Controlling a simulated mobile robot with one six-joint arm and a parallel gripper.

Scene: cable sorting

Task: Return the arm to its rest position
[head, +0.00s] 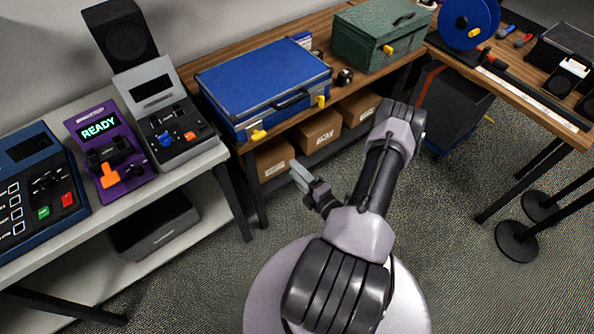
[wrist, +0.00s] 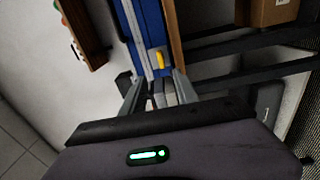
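My arm reaches up from my round base in the head view, bends at the elbow and folds back down to the left. My gripper (head: 301,176) hangs in front of the wooden bench, below and to the right of the blue case (head: 262,86). It appears clear of the bench and holds no visible object. In the wrist view my gripper (wrist: 160,88) shows grey fingers low in the middle, with the blue case (wrist: 152,32) and its yellow latch beyond. Light grey shapes between the fingers make their spacing unclear.
The wooden bench (head: 350,88) bears a green toolbox (head: 380,34); cardboard boxes (head: 317,134) sit on its shelf. A grey table (head: 170,180) at left bears a purple READY device (head: 100,130). Black stands (head: 516,241) are at right. Carpet between is clear.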

